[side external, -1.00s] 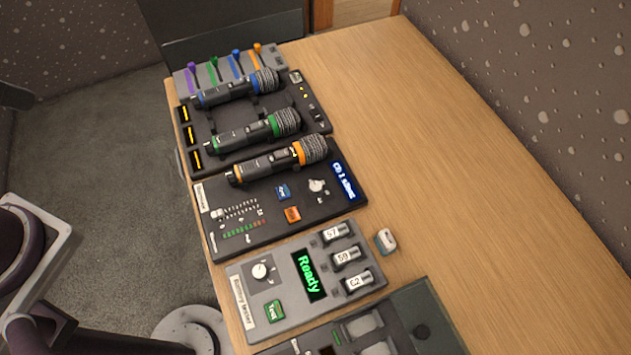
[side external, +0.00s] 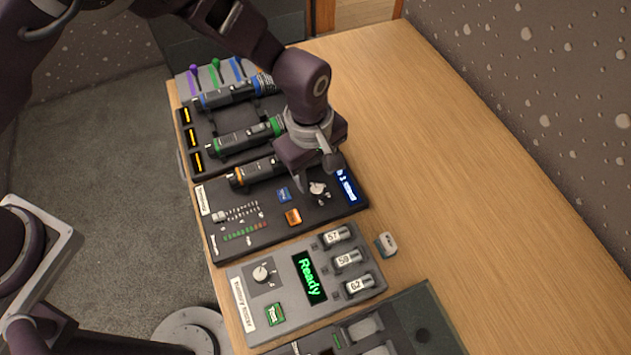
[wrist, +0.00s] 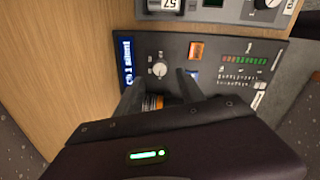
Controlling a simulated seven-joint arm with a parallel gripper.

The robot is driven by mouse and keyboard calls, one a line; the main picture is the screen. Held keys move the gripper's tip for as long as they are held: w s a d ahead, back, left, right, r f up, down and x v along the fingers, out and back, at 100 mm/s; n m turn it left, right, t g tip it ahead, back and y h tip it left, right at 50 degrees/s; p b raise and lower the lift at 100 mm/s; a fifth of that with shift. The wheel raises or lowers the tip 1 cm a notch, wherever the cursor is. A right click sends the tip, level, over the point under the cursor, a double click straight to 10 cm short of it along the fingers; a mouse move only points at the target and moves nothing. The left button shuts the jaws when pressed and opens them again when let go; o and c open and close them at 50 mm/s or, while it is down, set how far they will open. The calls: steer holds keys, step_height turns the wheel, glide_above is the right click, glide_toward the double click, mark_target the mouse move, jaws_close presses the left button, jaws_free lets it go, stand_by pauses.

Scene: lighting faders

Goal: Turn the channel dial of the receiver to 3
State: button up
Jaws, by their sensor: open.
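The receiver (side external: 272,235) is a black panel with a blue display (side external: 347,187), a pale channel dial (side external: 318,188), and blue and orange buttons. In the wrist view, its display (wrist: 127,62) reads "Ch 1 silent". The dial also shows there (wrist: 159,69), but its exact pointing is too small to tell. My gripper (side external: 317,172) is open above the receiver, close to the dial. In the wrist view, my gripper's fingers (wrist: 158,86) are spread, one toward each side of the dial. I cannot tell whether either touches it. Nothing is held.
Blue, green and orange microphones lie just behind the dial; the orange one (side external: 250,173) is partly hidden under my gripper. The table's right side (side external: 440,180) is clear.

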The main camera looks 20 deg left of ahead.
mark_target(316, 188)
step_height(316, 188, down, 5)
steer(key=shift+w+f, duration=0.15)
steer(key=shift+c, duration=0.3)
jaws_close()
